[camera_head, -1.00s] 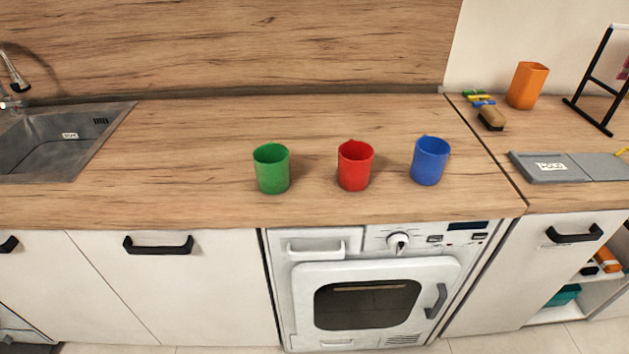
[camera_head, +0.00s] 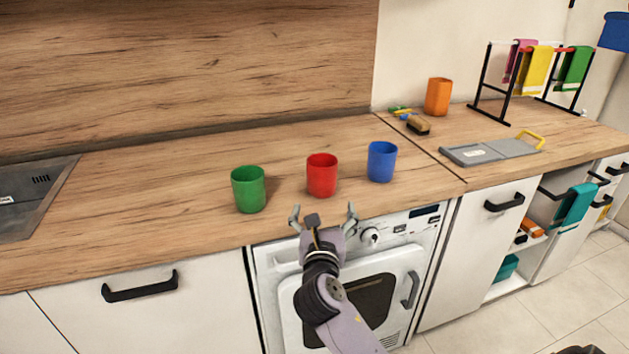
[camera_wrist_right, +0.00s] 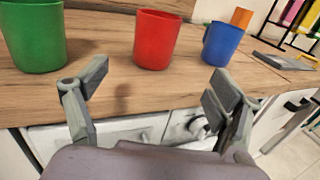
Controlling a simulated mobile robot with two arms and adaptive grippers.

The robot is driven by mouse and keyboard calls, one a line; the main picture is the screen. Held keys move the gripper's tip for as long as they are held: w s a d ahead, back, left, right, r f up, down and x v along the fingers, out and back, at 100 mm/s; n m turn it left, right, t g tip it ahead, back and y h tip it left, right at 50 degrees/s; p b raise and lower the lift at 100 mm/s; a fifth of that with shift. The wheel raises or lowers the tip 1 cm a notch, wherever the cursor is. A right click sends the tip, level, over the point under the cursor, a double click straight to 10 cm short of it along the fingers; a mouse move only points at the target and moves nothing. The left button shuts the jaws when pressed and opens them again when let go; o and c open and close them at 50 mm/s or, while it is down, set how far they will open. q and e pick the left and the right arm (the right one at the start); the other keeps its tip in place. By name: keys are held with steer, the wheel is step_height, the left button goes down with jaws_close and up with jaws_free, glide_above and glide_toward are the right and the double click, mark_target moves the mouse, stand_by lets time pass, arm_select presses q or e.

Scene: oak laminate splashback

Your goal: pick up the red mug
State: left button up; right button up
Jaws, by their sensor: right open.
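The red mug (camera_head: 322,176) stands upright on the wooden counter, between the green mug (camera_head: 248,190) and the blue mug (camera_head: 381,162). My right gripper (camera_head: 323,214) is open and empty at the counter's front edge, in front of the red mug and apart from it. In the right wrist view, the red mug (camera_wrist_right: 156,40) shows ahead, between and beyond the two spread fingers (camera_wrist_right: 155,88). The green mug (camera_wrist_right: 33,36) is at the left there and the blue mug (camera_wrist_right: 222,43) at the right. No handle shows clearly on the red mug. My left gripper is not in view.
A sink (camera_head: 35,200) is at the left. At the right are an orange cup (camera_head: 438,97), a brush (camera_head: 418,126), a grey board (camera_head: 490,151) and a towel rack (camera_head: 507,95). The green and blue mugs flank the red one with small gaps.

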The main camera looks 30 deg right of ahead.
mark_target(323, 178)
steer(key=x, duration=1.2)
steer(key=shift+w+r, duration=0.3)
steer(key=shift+r, duration=0.1)
steer(key=x, duration=0.5)
steer(key=shift+w+a+r, duration=0.15)
steer(key=shift+a+r, duration=0.1)
steer(key=shift+c, duration=0.2)
steer(key=shift+r, duration=0.1)
steer(key=c, duration=1.5)
